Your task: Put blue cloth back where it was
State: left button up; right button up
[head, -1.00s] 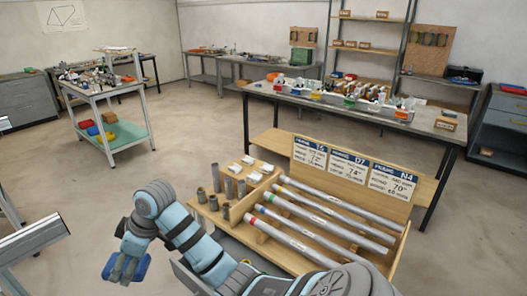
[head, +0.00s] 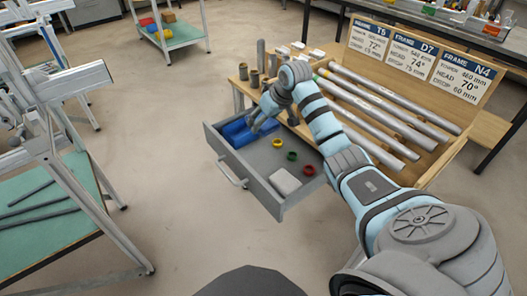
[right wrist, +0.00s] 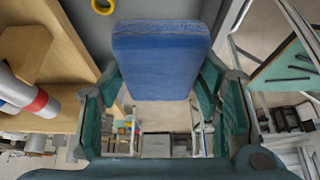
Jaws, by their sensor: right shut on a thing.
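The blue cloth (head: 236,131) shows as a folded block at the back left of the open grey drawer (head: 238,170). My right gripper (head: 258,122) comes in from the right, over that corner. In the right wrist view, the cloth (right wrist: 160,55) stands between the two fingers of my right gripper (right wrist: 160,105), which is shut on it. I cannot tell whether the cloth touches the drawer floor. My left gripper is not in view.
The drawer also holds a yellow ring (head: 278,143), a green ring (head: 292,156), a red ring (head: 309,170) and a pale block (head: 285,182). Metal tubes (head: 385,108) lie on the wooden bench behind. A metal stand with a green shelf (head: 40,225) is at left.

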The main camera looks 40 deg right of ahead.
jog(key=b, duration=0.3)
send_over(260, 161)
jog(key=s, duration=0.2)
notch_tip(260, 161, down, 13)
jog(key=shift+w+d+r, duration=0.1)
jog(key=shift+d, duration=0.05)
notch_tip(260, 161, down, 4)
jog(key=shift+b, duration=0.8)
jog(key=o, duration=1.1)
